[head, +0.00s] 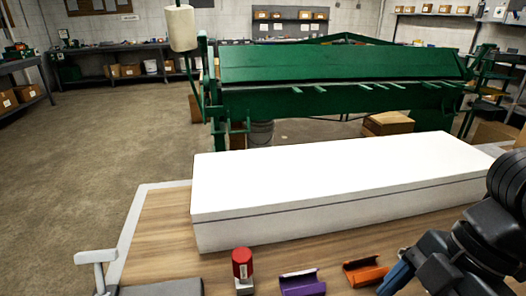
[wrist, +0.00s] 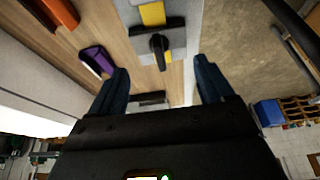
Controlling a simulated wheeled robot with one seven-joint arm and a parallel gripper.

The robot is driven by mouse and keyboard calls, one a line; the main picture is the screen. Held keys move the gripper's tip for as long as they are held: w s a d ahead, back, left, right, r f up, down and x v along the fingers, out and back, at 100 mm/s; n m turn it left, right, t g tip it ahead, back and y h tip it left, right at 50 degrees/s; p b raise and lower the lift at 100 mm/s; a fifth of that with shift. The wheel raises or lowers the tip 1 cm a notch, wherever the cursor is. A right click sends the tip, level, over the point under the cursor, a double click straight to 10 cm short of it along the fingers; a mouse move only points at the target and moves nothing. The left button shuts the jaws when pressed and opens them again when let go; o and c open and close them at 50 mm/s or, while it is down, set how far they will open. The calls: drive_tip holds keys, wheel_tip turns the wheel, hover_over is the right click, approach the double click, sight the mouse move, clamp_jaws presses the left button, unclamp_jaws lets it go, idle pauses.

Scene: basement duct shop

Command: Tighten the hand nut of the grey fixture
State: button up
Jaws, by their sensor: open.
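In the wrist view, a grey fixture (wrist: 176,45) with yellow patches sits on the wooden tabletop near its edge. A black bar crosses it, and a black knob-like handle (wrist: 158,46), which looks like the hand nut, stands out from it. My gripper (wrist: 160,75) is open and empty, with its two blue fingers spread to either side of the handle's line and apart from it. In the head view, my gripper shows only in part at the lower right, beside an orange channel piece (head: 365,271). I cannot pick out this fixture in the head view.
A purple channel piece (head: 302,283) and a red-topped block (head: 243,265) stand along the table front. A long white box (head: 340,185) fills the table's middle. A pale T-shaped handle (head: 97,258) rises at the left corner. A green bending machine (head: 340,85) stands behind.

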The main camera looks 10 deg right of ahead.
drive_tip(key=w+a+r+t+y, duration=0.3)
drive_tip(key=w+a+r+y, duration=0.2)
drive_tip(key=a+r, duration=0.4)
drive_tip(key=w+a+r+m+t+y, duration=0.1)
drive_tip(key=w+a+r+t+y, duration=0.3)
drive_tip(key=a+r, duration=0.6)
drive_tip(key=shift+w+r+t+y, duration=0.3)
drive_tip(key=shift+w+r+y, duration=0.4)
drive_tip(key=shift+r, duration=0.3)
drive_tip(key=shift+a, duration=0.15)
